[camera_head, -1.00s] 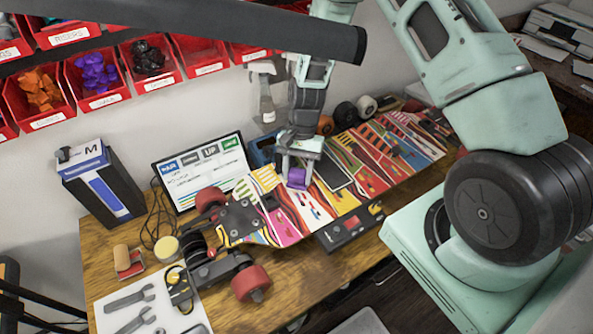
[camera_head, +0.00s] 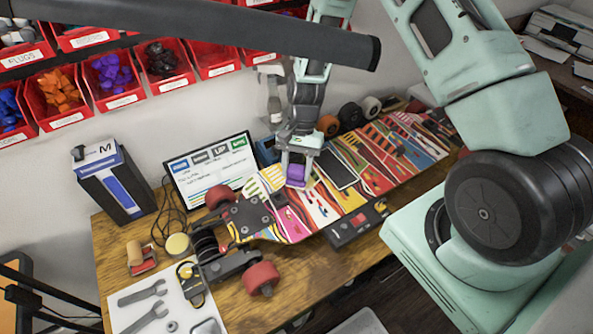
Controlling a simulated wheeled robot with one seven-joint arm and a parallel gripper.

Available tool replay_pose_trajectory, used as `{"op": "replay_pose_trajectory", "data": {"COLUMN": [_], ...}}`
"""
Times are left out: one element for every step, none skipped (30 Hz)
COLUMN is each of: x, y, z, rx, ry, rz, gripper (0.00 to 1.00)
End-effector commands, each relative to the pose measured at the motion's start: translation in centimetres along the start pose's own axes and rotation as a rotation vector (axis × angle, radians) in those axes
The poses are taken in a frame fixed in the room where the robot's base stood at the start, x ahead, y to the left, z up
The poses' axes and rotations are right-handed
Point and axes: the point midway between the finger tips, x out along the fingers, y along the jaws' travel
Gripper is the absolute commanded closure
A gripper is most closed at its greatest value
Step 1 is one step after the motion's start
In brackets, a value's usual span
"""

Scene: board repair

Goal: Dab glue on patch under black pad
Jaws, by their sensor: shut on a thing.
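My gripper (camera_head: 297,171) is shut on a small purple thing (camera_head: 295,174), held low over the middle of the colourful skateboard deck (camera_head: 390,178). Whether the purple thing touches the deck is hard to tell. A black pad (camera_head: 338,170) lies on the deck just right of my gripper. The patch with glue cannot be made out; the gripper hides part of the deck there. The board lies upside down or on its side with a red wheel (camera_head: 261,278) and a truck at its near end.
A tablet screen (camera_head: 212,170) stands behind the board, beside a blue and black box (camera_head: 110,184). A black device (camera_head: 356,222) lies at the board's front edge. Wrenches (camera_head: 143,294) lie on a white mat at the front left. Red bins (camera_head: 115,82) line the wall.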

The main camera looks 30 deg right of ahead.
Motion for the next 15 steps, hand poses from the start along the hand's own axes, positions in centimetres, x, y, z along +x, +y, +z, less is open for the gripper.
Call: {"op": "replay_pose_trajectory", "data": {"x": [-0.8, -1.1, -1.4, -1.7, -1.9, -2.3, -2.5, -2.8, -3.2, -3.4, -3.7, -4.0, -4.3, -4.5, -4.7], "y": [0.0, 0.0, 0.0, 0.0, 0.0, 0.0, 0.0, 0.0, 0.0, 0.0, 0.0, 0.0, 0.0, 0.0, 0.0], "z": [0.3, 0.4, 0.5, 0.5, 0.6, 0.7, 0.8, 0.9, 1.0, 1.0, 1.1, 1.2, 1.3, 1.3, 1.4], "rx": [-0.001, -0.001, -0.001, -0.001, -0.001, -0.001, -0.001, -0.001, -0.002, -0.002, -0.002, -0.002, -0.002, -0.002, -0.002], "ry": [0.0, 0.0, 0.0, 0.0, 0.0, 0.0, 0.0, 0.0, 0.001, 0.001, 0.001, 0.001, 0.001, 0.001, 0.001], "rz": [0.0, 0.0, 0.0, 0.0, 0.0, 0.0, 0.0, 0.0, 0.0, 0.0, 0.0, 0.0, 0.0, 0.0, 0.001], "gripper": [0.73, 0.73, 0.73, 0.73, 0.73, 0.73, 0.73, 0.73, 0.73, 0.73, 0.73, 0.73, 0.73, 0.73, 0.73]}}
